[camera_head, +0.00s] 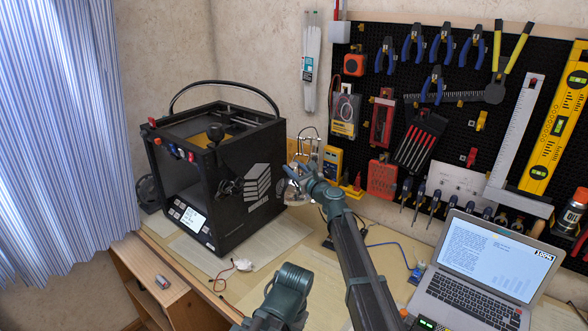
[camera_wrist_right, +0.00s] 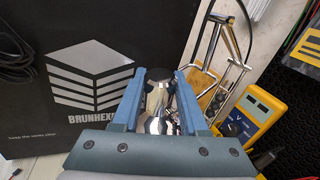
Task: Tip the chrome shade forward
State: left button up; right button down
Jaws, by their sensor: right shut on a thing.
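The chrome shade (camera_wrist_right: 157,108) is a shiny, rounded metal piece with a dark top, between the two blue fingers of my right gripper (camera_wrist_right: 160,75) in the right wrist view. My right gripper is shut on it. In the head view the shade (camera_head: 296,193) shows beside the black 3D printer, partly hidden by my right gripper (camera_head: 300,174). Its thin chrome lamp arm (camera_wrist_right: 222,55) rises behind and to the right of the fingers.
The black 3D printer (camera_head: 262,160) stands close to the left of the shade. A yellow multimeter (camera_head: 332,161) is close on the right. A laptop (camera_head: 483,265) sits at the right, below the tool-covered pegboard (camera_head: 455,125). Paper sheets and cables lie on the bench.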

pick_arm(q)
jog(key=shift+r+p, duration=0.5)
pick_arm(e)
jog(key=shift+w+r, duration=0.1)
jog(key=shift+r, duration=0.05)
pick_arm(q)
jog(key=shift+r+p, duration=0.35)
jog(key=shift+r, duration=0.05)
pick_arm(e)
jog(key=shift+m+g+h, duration=0.3)
jog(key=shift+m+g, duration=0.1)
jog(key=shift+m, duration=0.2)
jog(key=shift+c, duration=2.2)
grip_release()
pick_arm(q)
jog(key=shift+r+p, duration=0.45)
jog(key=shift+p, duration=0.05)
pick_arm(e)
jog(key=f+v, duration=0.1)
jog(key=v, duration=1.2)
jog(key=shift+s+d+r, duration=0.3)
jog(key=shift+r, duration=0.05)
